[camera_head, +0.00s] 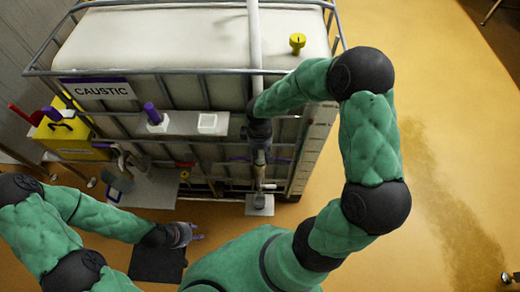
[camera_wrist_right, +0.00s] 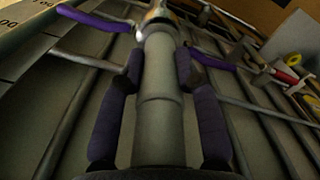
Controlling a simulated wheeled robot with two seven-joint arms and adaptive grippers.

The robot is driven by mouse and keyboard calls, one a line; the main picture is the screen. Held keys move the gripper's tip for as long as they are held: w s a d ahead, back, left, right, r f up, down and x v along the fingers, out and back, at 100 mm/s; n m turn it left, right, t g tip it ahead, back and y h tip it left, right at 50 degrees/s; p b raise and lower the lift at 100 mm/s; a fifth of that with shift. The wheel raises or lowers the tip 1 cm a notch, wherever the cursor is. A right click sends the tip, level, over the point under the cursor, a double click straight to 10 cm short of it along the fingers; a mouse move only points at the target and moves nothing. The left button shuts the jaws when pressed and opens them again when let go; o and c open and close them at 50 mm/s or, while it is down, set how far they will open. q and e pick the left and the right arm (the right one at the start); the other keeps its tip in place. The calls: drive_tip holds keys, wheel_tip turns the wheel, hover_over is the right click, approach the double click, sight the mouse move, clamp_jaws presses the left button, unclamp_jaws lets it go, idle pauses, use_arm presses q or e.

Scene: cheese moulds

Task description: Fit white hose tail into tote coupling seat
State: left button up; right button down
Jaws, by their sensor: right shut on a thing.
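The white hose (camera_head: 254,40) hangs down the front of the caged tote (camera_head: 160,45). My right gripper (camera_head: 260,140) is shut on its tail, which points down. In the right wrist view the tail (camera_wrist_right: 160,100) lies between the dark purple finger pads of my right gripper (camera_wrist_right: 158,95). The far end of the tail meets or overlaps a metallic coupling (camera_wrist_right: 160,14). I cannot tell whether it is seated. Purple levers (camera_wrist_right: 95,22) stick out beside the coupling. My left gripper (camera_head: 192,234) is empty, low at the left, away from the hose; its fingers look apart.
A shelf (camera_head: 185,124) on the cage carries a purple-topped item (camera_head: 153,115) and a white square cup (camera_head: 208,122). A yellow box (camera_head: 70,135) stands at the left under the CAUSTIC sign (camera_head: 97,88). A yellow cap (camera_head: 297,42) is on the tote top.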

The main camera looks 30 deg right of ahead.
drive_tip(key=c, duration=0.8)
unclamp_jaws()
wheel_tip(320, 180, up, 12)
idle(0.7)
